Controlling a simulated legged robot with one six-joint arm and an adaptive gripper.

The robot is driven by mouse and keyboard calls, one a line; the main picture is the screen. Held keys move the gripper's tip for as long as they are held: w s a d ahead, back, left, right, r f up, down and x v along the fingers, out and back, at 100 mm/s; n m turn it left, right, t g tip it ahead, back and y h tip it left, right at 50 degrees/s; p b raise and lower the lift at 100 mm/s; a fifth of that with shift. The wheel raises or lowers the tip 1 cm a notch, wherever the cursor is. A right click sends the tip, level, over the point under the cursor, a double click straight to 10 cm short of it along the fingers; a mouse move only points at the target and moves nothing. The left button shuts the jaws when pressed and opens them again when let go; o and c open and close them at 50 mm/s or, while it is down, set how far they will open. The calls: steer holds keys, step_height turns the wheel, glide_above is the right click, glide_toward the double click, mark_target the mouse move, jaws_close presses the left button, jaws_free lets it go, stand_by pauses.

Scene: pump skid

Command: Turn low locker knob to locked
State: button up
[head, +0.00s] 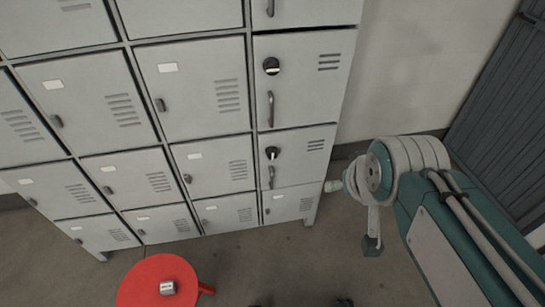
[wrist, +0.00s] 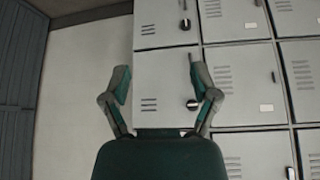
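The low locker knob (head: 271,153) is a small dark round knob with a pale mark, on the lower wide door (head: 300,165) of the right-hand locker column. In the wrist view, which looks upside down, this knob (wrist: 185,24) shows near the top. A similar knob (head: 271,66) sits on the taller door above; it also shows in the wrist view (wrist: 192,104), beside the right fingertip. My gripper (wrist: 158,78) is open and empty, its fingers apart in front of the lockers. Its fingers are not clear in the head view.
A curved handle (head: 271,108) hangs below the upper knob. A red round stool (head: 150,285) with a small pale block (head: 167,288) stands on the floor at bottom left. A dark slatted door (head: 505,120) is at the right. The floor before the lockers is mostly clear.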

mark_target(273, 156)
steer(key=w+a+f+t, duration=0.2)
steer(key=w+f, duration=0.2)
steer(key=w, duration=0.6)
steer(key=w+a+f+t+y, duration=0.15)
steer(key=w+f, duration=0.25)
steer(key=w, duration=0.5)
steer(key=w+a+f+t+h, duration=0.15)
steer(key=w+f, duration=0.35)
steer(key=w, duration=0.5)
steer(key=w+a+f+n+t+y, duration=0.1)
steer(key=w+f+t, duration=0.1)
steer(key=f, duration=0.3)
steer(key=w+a+f+t+y, duration=0.1)
steer(key=w+a+f+t, duration=0.15)
steer(key=f, duration=0.35)
steer(key=s+f+t, duration=0.2)
steer(key=s+f, duration=0.1)
steer(key=f, duration=1)
steer(key=shift+n+y, duration=0.3)
steer(key=w, duration=0.3)
steer(key=w+a, duration=0.1)
steer(key=w, duration=0.3)
steer(key=w+a, duration=0.1)
steer(key=w, duration=0.2)
steer(key=shift+w+a+r, duration=0.1)
steer(key=shift+w+a, duration=0.05)
steer(key=shift+w, duration=0.05)
steer(key=c, duration=1.2)
